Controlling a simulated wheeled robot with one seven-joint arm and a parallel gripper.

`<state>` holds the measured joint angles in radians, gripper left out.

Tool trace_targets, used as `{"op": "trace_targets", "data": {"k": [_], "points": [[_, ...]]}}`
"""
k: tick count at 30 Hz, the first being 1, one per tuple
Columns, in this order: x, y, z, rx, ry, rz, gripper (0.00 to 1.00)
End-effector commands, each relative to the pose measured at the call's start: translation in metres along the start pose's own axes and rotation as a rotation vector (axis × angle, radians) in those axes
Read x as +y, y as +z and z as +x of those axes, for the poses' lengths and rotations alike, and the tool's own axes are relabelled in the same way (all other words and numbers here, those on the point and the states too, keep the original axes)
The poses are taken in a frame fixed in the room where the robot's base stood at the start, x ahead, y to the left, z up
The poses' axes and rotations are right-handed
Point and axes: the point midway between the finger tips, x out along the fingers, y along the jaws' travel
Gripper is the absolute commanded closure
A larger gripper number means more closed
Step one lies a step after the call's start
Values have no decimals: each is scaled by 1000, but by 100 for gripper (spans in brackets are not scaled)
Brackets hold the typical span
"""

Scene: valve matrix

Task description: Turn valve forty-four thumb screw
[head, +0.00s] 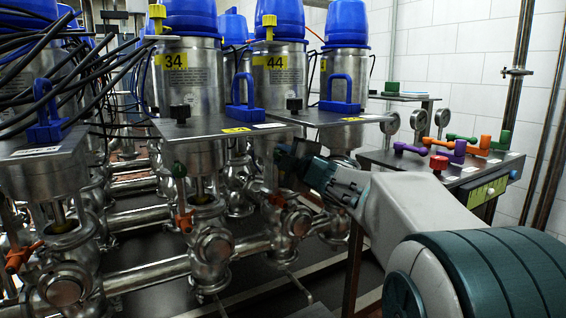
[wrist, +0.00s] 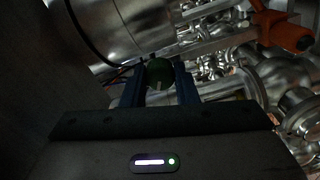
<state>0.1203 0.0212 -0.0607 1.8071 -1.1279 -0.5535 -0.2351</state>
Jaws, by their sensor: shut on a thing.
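Valve forty-four (head: 275,80) is a steel cylinder with a blue cap and a yellow "44" label, standing behind a metal plate. My gripper (head: 287,160) is low in front of it, just below the plate, its tips dark and hard to make out there. In the wrist view my gripper (wrist: 159,80) has its two blue fingers closed on the sides of a small round green knob (wrist: 159,71), which looks like the thumb screw. The knob sits beside a steel cylinder (wrist: 110,30). Where the knob joins the valve is hidden.
An orange handle (wrist: 285,28) and steel pipes (wrist: 285,85) lie close to the right of the fingers. Valve 34 (head: 178,80) stands to the left. A side table (head: 440,170) with coloured handles stands at the right. Black cables crowd the far left.

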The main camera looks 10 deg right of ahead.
Motion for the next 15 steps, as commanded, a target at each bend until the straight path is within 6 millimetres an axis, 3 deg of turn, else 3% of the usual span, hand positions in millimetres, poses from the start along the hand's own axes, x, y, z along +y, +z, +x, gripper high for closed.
{"op": "trace_targets", "data": {"k": [15], "points": [[-4, 1, 0, 0, -3, -395, 96]]}}
